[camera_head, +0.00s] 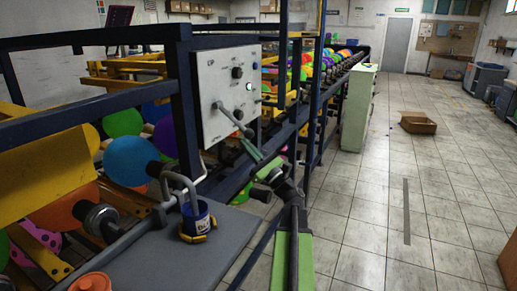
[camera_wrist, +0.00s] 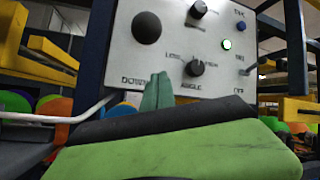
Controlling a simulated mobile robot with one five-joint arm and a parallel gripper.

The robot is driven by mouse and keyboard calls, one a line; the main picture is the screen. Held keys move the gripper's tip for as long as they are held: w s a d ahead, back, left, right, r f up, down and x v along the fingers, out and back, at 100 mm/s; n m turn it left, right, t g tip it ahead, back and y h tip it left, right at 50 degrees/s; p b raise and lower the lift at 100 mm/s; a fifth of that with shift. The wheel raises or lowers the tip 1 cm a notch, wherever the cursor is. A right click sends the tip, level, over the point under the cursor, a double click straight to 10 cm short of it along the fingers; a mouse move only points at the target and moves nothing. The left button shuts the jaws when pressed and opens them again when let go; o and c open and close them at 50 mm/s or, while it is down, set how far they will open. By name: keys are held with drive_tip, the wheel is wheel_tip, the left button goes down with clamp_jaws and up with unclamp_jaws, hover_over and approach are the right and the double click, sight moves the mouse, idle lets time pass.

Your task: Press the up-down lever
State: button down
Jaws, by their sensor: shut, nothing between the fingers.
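The up-down lever (camera_head: 231,118) is a grey rod with a black ball end, sticking out from the white control panel (camera_head: 211,72). In the wrist view its black ball (camera_wrist: 146,27) is at the upper middle, in front of the panel (camera_wrist: 258,84), and hides the rod. My gripper (camera_head: 245,143) is shut and empty, just below the ball in the head view. In the wrist view the closed green fingertips (camera_wrist: 158,80) are below and slightly right of the ball, near the "DOWN" lettering. A gap shows between the fingertips and the ball in the wrist view.
The panel also has dark knobs (camera_wrist: 195,68) and a lit white button (camera_wrist: 227,44). Blue frame posts (camera_head: 183,110) stand beside it. Tiled floor at right is mostly clear, with a cardboard box (camera_head: 418,123).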

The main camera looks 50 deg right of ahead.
drive_tip(key=s+r+p, duration=0.1)
drive_tip(key=s+a+r, duration=0.1)
drive_tip(key=shift+s+a+r+p, duration=0.1)
drive_tip(key=shift+s+r+p, duration=0.1)
drive_tip(key=shift+r+p, duration=0.15)
